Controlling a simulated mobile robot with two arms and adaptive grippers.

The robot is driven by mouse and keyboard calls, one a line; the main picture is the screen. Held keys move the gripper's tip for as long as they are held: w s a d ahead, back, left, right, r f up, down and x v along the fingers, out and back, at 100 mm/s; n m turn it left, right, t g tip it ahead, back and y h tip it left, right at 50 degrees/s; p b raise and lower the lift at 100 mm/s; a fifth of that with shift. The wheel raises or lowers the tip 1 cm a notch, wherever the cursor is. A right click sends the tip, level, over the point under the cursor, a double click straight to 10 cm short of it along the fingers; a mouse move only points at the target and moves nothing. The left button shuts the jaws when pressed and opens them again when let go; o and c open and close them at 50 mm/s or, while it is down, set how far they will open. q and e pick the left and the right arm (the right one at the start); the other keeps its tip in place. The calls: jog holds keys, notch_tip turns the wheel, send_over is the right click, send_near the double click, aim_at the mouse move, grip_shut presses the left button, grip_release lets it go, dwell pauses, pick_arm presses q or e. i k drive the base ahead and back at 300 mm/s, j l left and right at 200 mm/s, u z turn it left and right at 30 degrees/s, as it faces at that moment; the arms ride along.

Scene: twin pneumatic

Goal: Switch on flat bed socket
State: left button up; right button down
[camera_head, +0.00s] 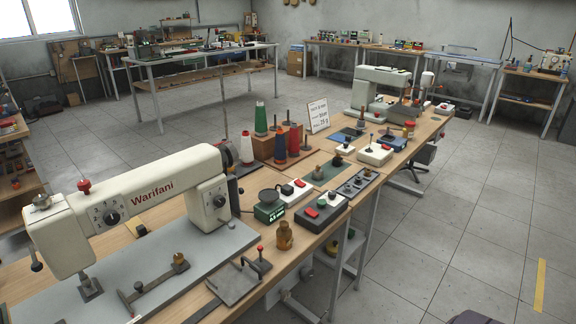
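A white sewing machine (140,205) marked "Warifani" stands on a grey flat bed (215,248) at the left of the near table. Right of it, a white box (283,198) with a red switch and a dark grey box (333,205) with a red switch and a green button lie near the table's front edge. A further white box (366,157) with a red part lies farther along. I cannot tell which of these is the flat bed socket, and the switch positions are too small to read. Neither of my grippers is in view.
A small scale (267,212), a brown bottle (284,238) and a metal plate with a red-tipped lever (235,283) lie near the boxes. Thread cones (293,141) stand behind on a wooden rack. A second sewing machine (385,75) is at the far end.

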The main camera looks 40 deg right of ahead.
aim_at(298, 182)
jog(key=l+u, duration=0.1)
jog(key=l, duration=1.65)
